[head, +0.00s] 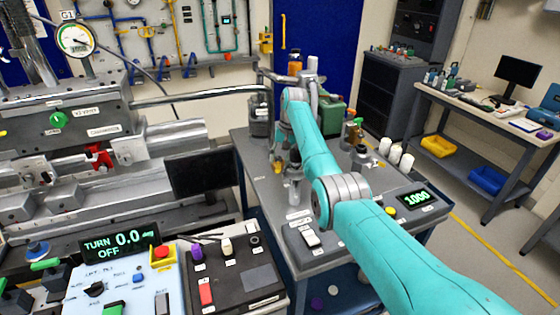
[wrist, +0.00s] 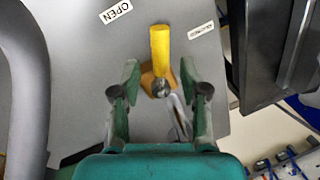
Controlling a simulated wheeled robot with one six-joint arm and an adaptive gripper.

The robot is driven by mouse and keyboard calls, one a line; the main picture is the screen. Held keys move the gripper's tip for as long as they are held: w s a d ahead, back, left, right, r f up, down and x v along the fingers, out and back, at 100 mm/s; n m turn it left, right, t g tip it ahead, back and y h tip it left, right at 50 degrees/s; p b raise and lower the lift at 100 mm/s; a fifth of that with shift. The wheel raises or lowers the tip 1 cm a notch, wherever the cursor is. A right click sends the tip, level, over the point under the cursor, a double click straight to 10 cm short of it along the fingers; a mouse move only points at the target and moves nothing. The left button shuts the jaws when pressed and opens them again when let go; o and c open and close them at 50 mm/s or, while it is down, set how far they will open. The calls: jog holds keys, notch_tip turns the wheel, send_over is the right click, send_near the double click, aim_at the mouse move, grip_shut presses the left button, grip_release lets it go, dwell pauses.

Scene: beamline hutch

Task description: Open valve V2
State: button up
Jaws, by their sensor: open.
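In the wrist view a yellow bar-shaped handle (wrist: 160,48) with a round metal end sits on an orange-brown block. A white label reading OPEN (wrist: 115,12) is to its left, and a second label (wrist: 201,30) too small to read is to its right. I see no readable V2 mark on this handle. My gripper (wrist: 160,76) is open, with one finger on each side of the handle's metal end and gaps on both sides. In the head view my arm reaches over the grey bench (head: 340,262), and my gripper is largely hidden among the fittings at its far left.
A dark screen (head: 200,174) stands left of the bench; its dark edge (wrist: 275,50) probably shows in the wrist view. A green canister (head: 332,117), white bottles (head: 400,158) and a display reading 1.000 (head: 416,198) are near my arm. A control box (head: 120,285) is front left.

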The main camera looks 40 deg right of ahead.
jog(key=shift+w+a+f, duration=0.1)
jog(key=shift+a+f, duration=0.1)
jog(key=shift+f, duration=0.5)
grip_shut()
